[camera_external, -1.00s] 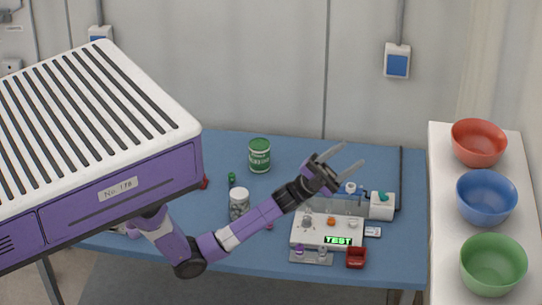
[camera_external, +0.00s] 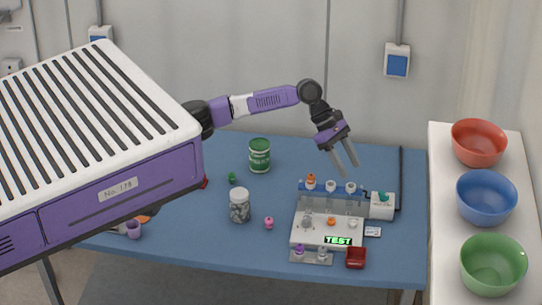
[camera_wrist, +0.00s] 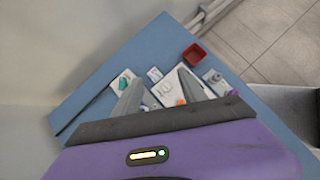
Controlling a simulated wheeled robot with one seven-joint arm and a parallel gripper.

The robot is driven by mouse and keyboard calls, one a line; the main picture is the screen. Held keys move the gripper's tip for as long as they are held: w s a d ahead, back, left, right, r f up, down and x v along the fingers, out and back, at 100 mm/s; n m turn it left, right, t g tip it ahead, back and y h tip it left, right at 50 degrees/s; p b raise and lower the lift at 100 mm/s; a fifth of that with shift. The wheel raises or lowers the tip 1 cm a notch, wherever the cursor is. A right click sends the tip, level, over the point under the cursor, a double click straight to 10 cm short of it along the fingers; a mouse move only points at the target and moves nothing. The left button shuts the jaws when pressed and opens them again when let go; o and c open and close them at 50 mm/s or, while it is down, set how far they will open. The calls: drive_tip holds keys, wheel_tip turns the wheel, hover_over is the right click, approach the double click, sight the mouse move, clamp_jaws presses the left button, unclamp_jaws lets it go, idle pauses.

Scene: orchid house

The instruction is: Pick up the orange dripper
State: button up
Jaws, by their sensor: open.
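A small orange-topped piece (camera_external: 311,180) stands upright in the left place of the blue rack at the back of the white test unit. A second orange piece (camera_external: 331,222) sits in the middle of the unit's white top; an orange spot (camera_wrist: 181,102) also shows in the wrist view. I cannot tell for sure which is the dripper. My gripper (camera_external: 347,172) is open and empty, pointing down above the rack's right end, apart from everything. Its fingers (camera_wrist: 162,80) partly cover the unit in the wrist view.
The white unit (camera_external: 310,234) has a lit TEST display. A red box (camera_external: 356,258) stands in front, a white device (camera_external: 382,206) at right. A jar (camera_external: 239,206), green can (camera_external: 259,155) and pink piece (camera_external: 268,223) stand left. Bowls (camera_external: 487,198) line the right shelf.

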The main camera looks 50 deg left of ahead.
drive_tip(key=a+f+m+y, duration=0.15)
drive_tip(key=a+y, duration=0.25)
drive_tip(key=a, duration=0.7)
drive_tip(key=m+g+y, duration=0.1)
drive_tip(key=g+y, duration=0.1)
approach(311, 175)
drive_tip(key=f, duration=0.2)
drive_tip(key=shift+m, duration=0.25)
drive_tip(key=shift+d+f+p, duration=0.25)
drive_tip(key=shift+f+p, duration=0.2)
drive_tip(key=shift+f, duration=1.45)
drive_tip(key=shift+d+f+p, duration=0.2)
drive_tip(key=shift+f+p, duration=0.2)
drive_tip(key=shift+f, duration=1.45)
drive_tip(key=shift+c, duration=0.2)
clamp_jaws()
